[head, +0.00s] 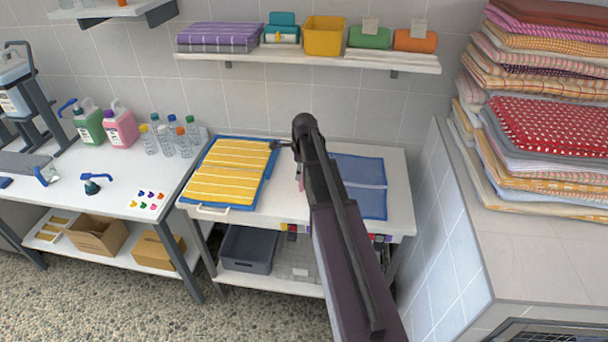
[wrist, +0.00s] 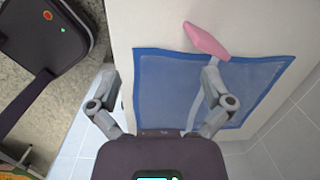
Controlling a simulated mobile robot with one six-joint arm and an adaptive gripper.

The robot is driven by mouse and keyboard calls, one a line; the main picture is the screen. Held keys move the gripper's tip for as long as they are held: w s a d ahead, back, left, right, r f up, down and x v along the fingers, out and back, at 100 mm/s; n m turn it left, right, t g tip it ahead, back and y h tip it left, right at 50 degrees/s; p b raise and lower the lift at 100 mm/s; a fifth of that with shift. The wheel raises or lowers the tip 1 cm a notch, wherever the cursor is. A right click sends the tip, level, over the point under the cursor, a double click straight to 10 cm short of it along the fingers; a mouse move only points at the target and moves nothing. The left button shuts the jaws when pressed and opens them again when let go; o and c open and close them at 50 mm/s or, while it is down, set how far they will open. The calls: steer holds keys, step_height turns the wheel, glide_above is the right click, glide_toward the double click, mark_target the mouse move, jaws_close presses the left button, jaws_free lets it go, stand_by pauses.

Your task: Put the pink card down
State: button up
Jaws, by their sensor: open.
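The pink card (wrist: 207,41) is in the wrist view, on or just above the white tabletop at the edge of a blue mat (wrist: 170,85). A pale strip runs from it over the mat. A small pink bit (head: 300,184) shows beside my arm in the head view and may be the card. My gripper (wrist: 158,75) is open over the mat, with its fingers wide apart and nothing between them. The card lies beyond the right fingertip, outside the jaws. In the head view my arm hides most of the gripper and part of the mat (head: 362,182).
A yellow striped towel (head: 225,185) lies on a blue mat at the table's left. A grey bin (head: 247,248) stands on the lower shelf. Bottles (head: 165,140) stand on the left bench. A tiled block with stacked towels (head: 550,125) bounds the right side.

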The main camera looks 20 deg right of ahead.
steer(key=w+d+r+m+p, duration=0.2)
steer(key=w+d+m, duration=0.1)
steer(key=d+m, duration=0.2)
steer(key=shift+w+d+r+m, duration=0.35)
steer(key=shift+d+r+m, duration=0.05)
steer(key=shift+d, duration=0.1)
steer(key=shift+f, duration=0.1)
step_height(320, 180, down, 8)
steer(key=w+b, duration=0.1)
steer(key=b, duration=0.7)
steer(key=shift+a+f, duration=0.15)
steer(key=shift+a, duration=0.25)
steer(key=shift+w+b, duration=0.1)
steer(key=shift+b, duration=0.2)
steer(key=shift+w+a+f+b, duration=0.1)
steer(key=shift+w+f+b, duration=0.05)
steer(key=shift+f+b, duration=0.7)
steer(key=shift+w+a+f+b, duration=0.1)
steer(key=shift+w+f+b, duration=0.1)
steer(key=shift+f+b, duration=0.65)
steer(key=shift+w+a+f+b, duration=0.1)
steer(key=shift+w+f+b, duration=0.05)
steer(key=shift+f+b, duration=0.7)
steer(key=c, duration=0.8)
steer(key=shift+r, duration=0.2)
